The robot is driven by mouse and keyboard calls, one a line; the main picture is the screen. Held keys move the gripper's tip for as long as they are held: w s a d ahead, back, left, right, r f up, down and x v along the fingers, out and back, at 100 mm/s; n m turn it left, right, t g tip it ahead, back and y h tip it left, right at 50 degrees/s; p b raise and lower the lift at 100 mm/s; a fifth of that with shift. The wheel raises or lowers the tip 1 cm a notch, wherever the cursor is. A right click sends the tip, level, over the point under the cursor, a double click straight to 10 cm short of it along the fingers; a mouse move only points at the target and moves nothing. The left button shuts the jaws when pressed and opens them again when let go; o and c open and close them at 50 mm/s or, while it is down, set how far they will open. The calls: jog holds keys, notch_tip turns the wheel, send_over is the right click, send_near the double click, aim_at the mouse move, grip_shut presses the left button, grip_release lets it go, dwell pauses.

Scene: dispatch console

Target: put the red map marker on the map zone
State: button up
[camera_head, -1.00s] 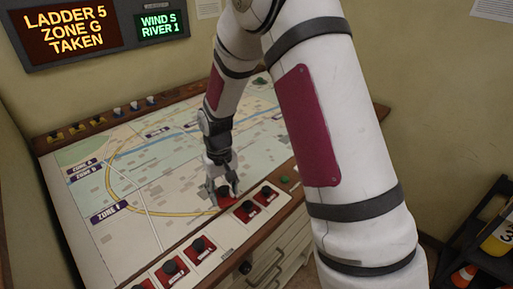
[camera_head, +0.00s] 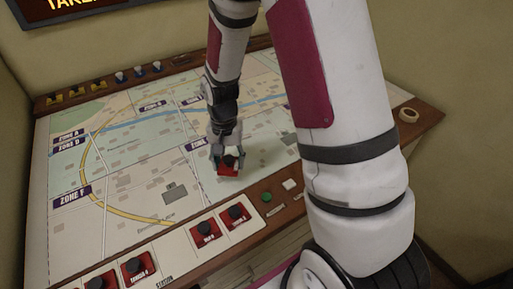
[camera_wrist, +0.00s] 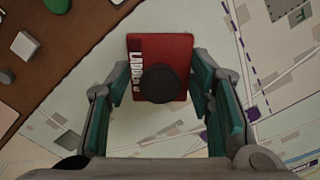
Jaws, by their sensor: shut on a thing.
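My gripper (camera_head: 229,162) is shut on a red map marker (camera_head: 228,171), a flat red block with a round black knob. In the wrist view the marker (camera_wrist: 178,52) sits between the teal finger pads, with white lettering on its left side, too blurred to read surely. It is over the right-centre part of the map (camera_head: 130,180); I cannot tell whether it touches the map. The map has purple zone labels, including ZONE F (camera_head: 72,195). A zone label (camera_head: 197,146) beside my gripper is partly hidden.
Several similar red markers with black knobs, such as this one (camera_head: 205,232), stand on the pale front strip. A green button (camera_head: 267,197) and a white block (camera_head: 290,184) are on the front wooden edge. A tape roll (camera_head: 408,115) lies at right. Blue, yellow pieces line the back edge.

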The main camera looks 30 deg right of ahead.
jog(key=s+d+m, duration=0.1)
jog(key=s+m, duration=0.2)
jog(key=s+m+p, duration=0.1)
jog(key=s+m, duration=0.2)
jog(key=s+d+m, duration=0.1)
jog(key=s+m, duration=0.2)
jog(key=m, duration=0.1)
jog(key=shift+s+d+r, duration=0.1)
jog(key=shift+d+r, duration=0.15)
jog(key=shift+d, duration=0.35)
jog(key=p, duration=0.1)
send_over(259, 154)
jog(key=shift+s+a+f, duration=0.15)
jog(key=shift+a+f, duration=0.05)
jog(key=shift+f, duration=0.55)
jog(key=shift+d+f, duration=0.1)
jog(key=shift+f+p, duration=0.45)
jog(key=shift+f, duration=1.2)
jog(key=shift+f, duration=0.1)
jog(key=o, duration=0.7)
jog(key=shift+f, duration=0.1)
jog(key=o, duration=0.5)
